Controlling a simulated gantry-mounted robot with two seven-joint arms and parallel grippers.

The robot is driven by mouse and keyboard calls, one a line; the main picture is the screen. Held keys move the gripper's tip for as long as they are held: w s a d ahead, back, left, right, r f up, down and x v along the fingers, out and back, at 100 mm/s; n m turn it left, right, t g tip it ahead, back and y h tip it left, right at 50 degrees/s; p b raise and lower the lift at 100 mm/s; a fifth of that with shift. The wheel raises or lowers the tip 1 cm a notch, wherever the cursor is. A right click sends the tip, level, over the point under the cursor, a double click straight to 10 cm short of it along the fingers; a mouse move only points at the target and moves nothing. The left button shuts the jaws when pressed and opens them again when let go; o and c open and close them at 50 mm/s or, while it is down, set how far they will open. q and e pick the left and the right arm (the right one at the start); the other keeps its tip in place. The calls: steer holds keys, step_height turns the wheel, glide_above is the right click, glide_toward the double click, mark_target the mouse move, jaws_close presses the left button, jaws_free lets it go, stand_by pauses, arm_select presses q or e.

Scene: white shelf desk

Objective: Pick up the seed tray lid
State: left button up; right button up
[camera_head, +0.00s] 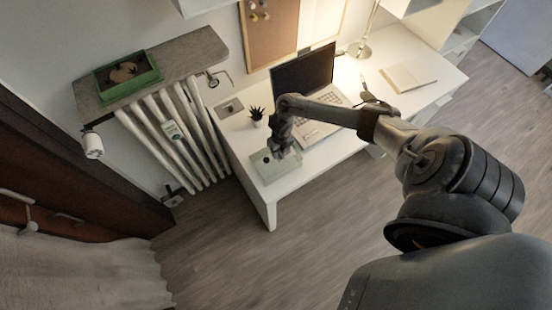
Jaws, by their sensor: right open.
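A pale green, flat rectangular piece, which looks like the seed tray lid (263,172), lies on the near left corner of the white desk. My right gripper (281,153) is open and points down over the far right part of this piece. The gripper hides part of it, and I cannot tell whether the fingers touch it. A green tray (152,79) with dark contents stands on the grey shelf above the radiator. My left gripper is not in view.
An open laptop (318,131) stands on the white desk (248,142) beside my right arm. A small potted plant (257,119) is just behind the lid. A notebook (408,76) and a lamp (360,48) are farther right. A white radiator (178,132) stands left of the desk.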

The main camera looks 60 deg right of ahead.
jaws_close()
steer(key=shift+r, duration=0.1)
stand_by(0.4)
